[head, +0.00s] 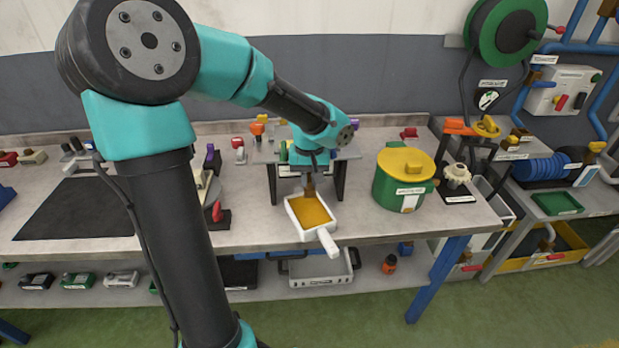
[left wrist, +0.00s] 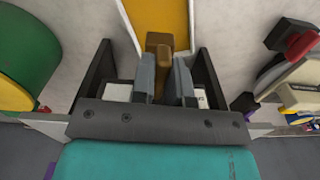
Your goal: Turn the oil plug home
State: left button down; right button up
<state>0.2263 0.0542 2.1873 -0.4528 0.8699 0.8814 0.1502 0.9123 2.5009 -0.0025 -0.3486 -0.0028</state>
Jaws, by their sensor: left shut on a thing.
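My left gripper (head: 309,176) is at a small stand with black legs (head: 341,181) near the middle of the bench. It is shut on a brown piece, which looks like the oil plug (head: 310,188). In the left wrist view the two grey fingers (left wrist: 159,78) press on both sides of this brown plug (left wrist: 157,44). What the plug sits in is hidden by the gripper. A white pan (head: 326,238) with an orange-yellow inside lies just in front of and below the plug. My right gripper does not show.
A green drum with a yellow lid (head: 405,163) stands right of the pan. A cream-coloured gear-like part (head: 457,176) is farther right. A dark mat (head: 75,210) covers the bench at left. A white crate (head: 318,268) sits on the lower shelf.

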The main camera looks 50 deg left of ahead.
aim_at(308, 177)
pick_arm(q)
jog(key=shift+m, duration=0.4)
jog(key=shift+a+m, duration=0.15)
jog(key=shift+m, duration=2.45)
jog(key=c, duration=1.1)
grip_release()
jog(key=shift+r, duration=0.1)
notch_tip(308, 177, up, 17)
jog(key=shift+s+r, duration=0.1)
jog(key=shift+r, duration=0.05)
